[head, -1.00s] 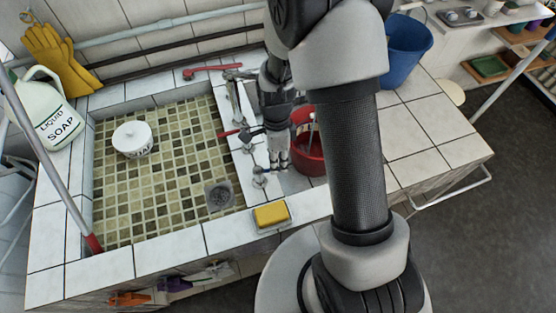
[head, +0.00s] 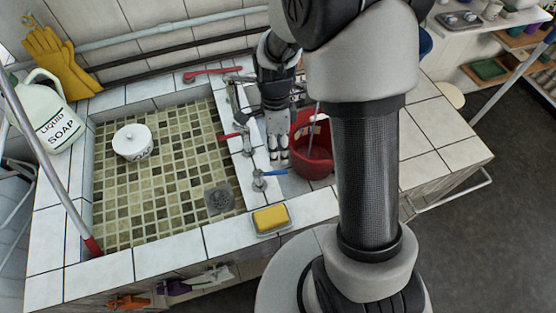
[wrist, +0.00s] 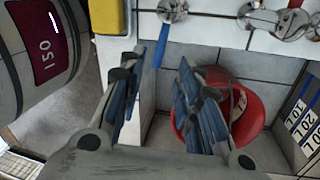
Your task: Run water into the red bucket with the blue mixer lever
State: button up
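The blue mixer lever (head: 274,172) sticks out to the right from its metal valve on the counter beside the basin. In the wrist view the blue lever (wrist: 162,46) shows beyond the gap between my fingertips, with nothing gripped. My gripper (head: 278,156) points down just behind the lever, left of the red bucket. In the wrist view my gripper (wrist: 157,64) has its two fingers spread apart. The red bucket (head: 319,163) stands upright right of the valves; my right finger covers part of the red bucket (wrist: 253,112) in the wrist view. I cannot tell whether water runs.
A red lever (head: 230,136) and a long red-handled tap (head: 210,72) are near the basin. A yellow sponge (head: 271,217) lies at the front edge. The counter right of my arm is clear.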

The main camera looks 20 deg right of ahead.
jog(key=r, duration=0.2)
jog(key=w+r, duration=0.1)
jog(key=r, duration=0.2)
jog(key=shift+d, duration=0.1)
jog(key=shift+d, duration=0.1)
dwell(3.1)
